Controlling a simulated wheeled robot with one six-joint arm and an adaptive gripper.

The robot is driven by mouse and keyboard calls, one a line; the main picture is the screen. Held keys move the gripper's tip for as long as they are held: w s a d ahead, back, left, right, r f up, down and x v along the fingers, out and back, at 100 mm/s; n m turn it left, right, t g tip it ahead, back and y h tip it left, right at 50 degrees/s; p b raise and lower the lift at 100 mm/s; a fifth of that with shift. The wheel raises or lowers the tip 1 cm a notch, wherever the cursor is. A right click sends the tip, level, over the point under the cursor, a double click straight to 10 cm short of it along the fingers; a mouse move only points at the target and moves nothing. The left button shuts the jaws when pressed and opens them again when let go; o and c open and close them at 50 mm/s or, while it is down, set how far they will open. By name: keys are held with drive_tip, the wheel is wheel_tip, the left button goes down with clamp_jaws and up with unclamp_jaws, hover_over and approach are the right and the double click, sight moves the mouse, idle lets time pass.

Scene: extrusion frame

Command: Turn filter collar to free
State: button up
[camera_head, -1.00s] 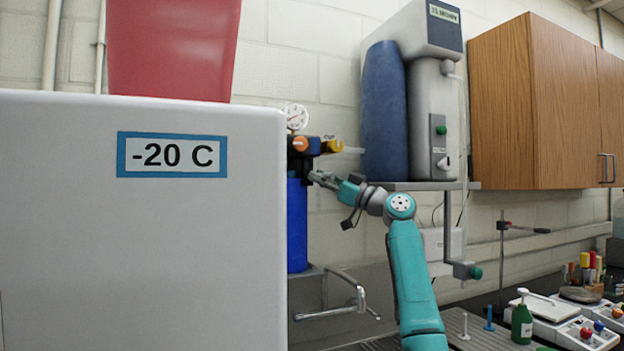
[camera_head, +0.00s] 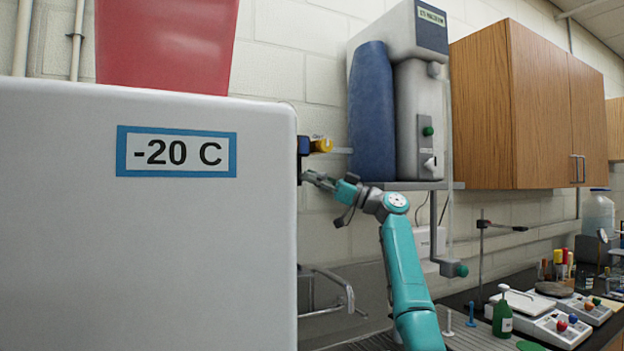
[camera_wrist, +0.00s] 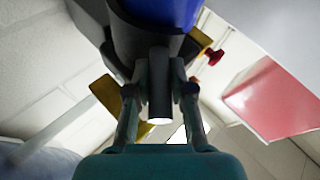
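The filter's dark collar (camera_wrist: 130,40) rings the lower end of the blue filter housing (camera_wrist: 160,10) at the top of the wrist view. A dark, rod-like handle (camera_wrist: 159,90) stands out from the collar toward the camera, with a pale end. My gripper (camera_wrist: 159,72) has one finger on each side of this handle, its tips close against it and appearing to touch. Only a bit of the filter head with a yellow valve (camera_head: 321,146) shows.
A white freezer box (camera_head: 160,260) labelled -20 C fills the left foreground, with a red bin (camera_head: 165,45) on top. A shelf (camera_head: 420,186) carrying a grey water unit (camera_head: 415,110) stands right of my gripper. A metal rail (camera_head: 335,280) runs below.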

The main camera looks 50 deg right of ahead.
drive_tip(key=o, duration=0.4)
drive_tip(key=shift+o, duration=0.2)
drive_tip(key=v, duration=1.2)
drive_tip(key=shift+f, duration=0.1)
